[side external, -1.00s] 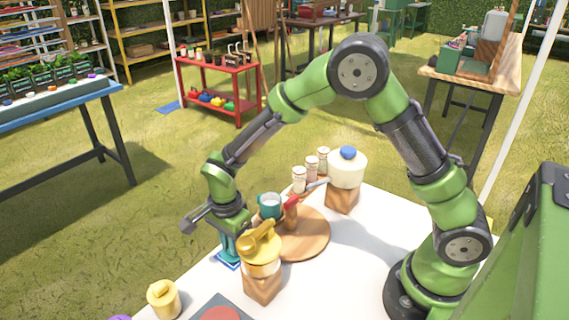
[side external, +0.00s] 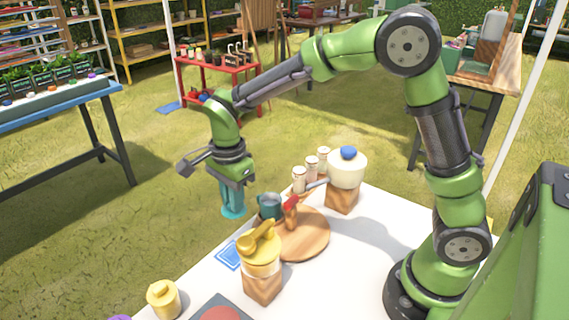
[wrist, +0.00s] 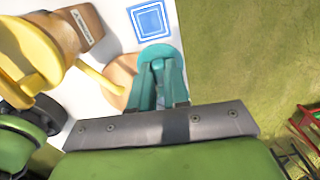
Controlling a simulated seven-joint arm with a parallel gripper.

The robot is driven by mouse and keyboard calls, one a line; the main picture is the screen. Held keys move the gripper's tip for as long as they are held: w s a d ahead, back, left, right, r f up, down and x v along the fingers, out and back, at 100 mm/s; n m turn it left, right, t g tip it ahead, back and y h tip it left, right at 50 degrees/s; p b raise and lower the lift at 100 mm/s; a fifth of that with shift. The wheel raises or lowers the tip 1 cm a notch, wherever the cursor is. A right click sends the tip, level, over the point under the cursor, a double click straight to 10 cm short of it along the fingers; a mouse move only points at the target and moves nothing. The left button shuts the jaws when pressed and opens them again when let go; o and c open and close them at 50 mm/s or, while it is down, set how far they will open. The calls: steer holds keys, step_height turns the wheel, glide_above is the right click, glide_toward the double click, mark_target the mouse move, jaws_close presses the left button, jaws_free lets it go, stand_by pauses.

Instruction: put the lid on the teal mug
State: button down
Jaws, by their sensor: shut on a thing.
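The teal mug (side external: 269,206) stands upright at the far edge of the white table, beside a round wooden board, in the side view. Its top is open. My gripper (side external: 233,205) hangs above the table's left edge, to the left of the mug and apart from it. Its teal fingers are shut on a teal disc-like lid (side external: 232,213), which also shows at the fingertips in the wrist view (wrist: 160,52). The fingers cover part of the lid. The mug cannot be made out in the wrist view.
A blue-bordered mat (side external: 229,257) lies empty on the table. A yellow pot (side external: 261,254) stands on a wooden block. The round board (side external: 312,240) bears a red-topped item (side external: 290,210). Shakers (side external: 299,180) and a white pot (side external: 346,168) stand behind.

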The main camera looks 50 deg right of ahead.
steer(key=d+r, duration=0.4)
steer(key=d, duration=0.7)
step_height(320, 180, down, 6)
steer(key=s, duration=0.1)
steer(key=shift+f, duration=0.15)
steer(key=shift+s+f, duration=0.1)
steer(key=shift+f, duration=0.05)
stand_by(1.6)
steer(key=c, duration=0.5)
jaws_free()
steer(key=shift+c, duration=0.2)
step_height(320, 180, up, 7)
stand_by(1.1)
